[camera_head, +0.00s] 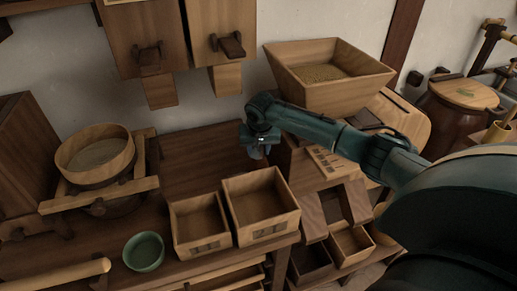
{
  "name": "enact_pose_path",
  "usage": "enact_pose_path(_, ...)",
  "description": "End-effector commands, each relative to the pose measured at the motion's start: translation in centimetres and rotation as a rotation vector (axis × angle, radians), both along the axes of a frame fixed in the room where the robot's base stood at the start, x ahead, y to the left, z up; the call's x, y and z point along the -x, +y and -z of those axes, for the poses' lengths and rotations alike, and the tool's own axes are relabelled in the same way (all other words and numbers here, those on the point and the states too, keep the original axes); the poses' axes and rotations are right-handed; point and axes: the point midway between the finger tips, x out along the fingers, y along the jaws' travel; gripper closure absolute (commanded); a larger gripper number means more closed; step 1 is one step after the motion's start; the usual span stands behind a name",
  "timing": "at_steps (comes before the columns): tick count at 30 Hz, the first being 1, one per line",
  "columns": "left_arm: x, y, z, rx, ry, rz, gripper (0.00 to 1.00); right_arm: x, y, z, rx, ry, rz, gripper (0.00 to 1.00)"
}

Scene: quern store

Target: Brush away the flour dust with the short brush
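My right arm comes in from the right, and its gripper (258,145) points down over the wooden worktop (195,155), at the worktop's right part. The fingers are small and dark, and I cannot tell whether they are open or shut. A small pale patch shows at the fingertips, but I cannot tell what it is. I cannot make out the short brush or any flour dust. My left gripper is not in view.
Two open wooden boxes (178,212) (287,203) and a green bowl (144,252) stand at the worktop's front. A round sieve (120,160) sits on a wooden frame at left. A wooden hopper (320,98) is behind my arm. Wall dispensers (146,35) hang above.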

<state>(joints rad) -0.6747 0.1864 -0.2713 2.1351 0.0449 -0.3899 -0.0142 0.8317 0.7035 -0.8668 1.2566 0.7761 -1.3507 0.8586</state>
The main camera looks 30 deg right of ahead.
Motion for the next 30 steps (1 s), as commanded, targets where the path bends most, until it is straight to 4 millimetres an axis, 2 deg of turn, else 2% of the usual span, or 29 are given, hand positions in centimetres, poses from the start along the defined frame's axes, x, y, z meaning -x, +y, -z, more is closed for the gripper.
enact_pose_path(13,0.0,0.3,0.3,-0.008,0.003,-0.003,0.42,0.0,0.0,0.0,0.000,-0.001,0.000,1.00)
enact_pose_path(30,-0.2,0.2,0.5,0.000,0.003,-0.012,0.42,0.0,0.0,1.1,-0.001,-0.001,0.001,1.00)
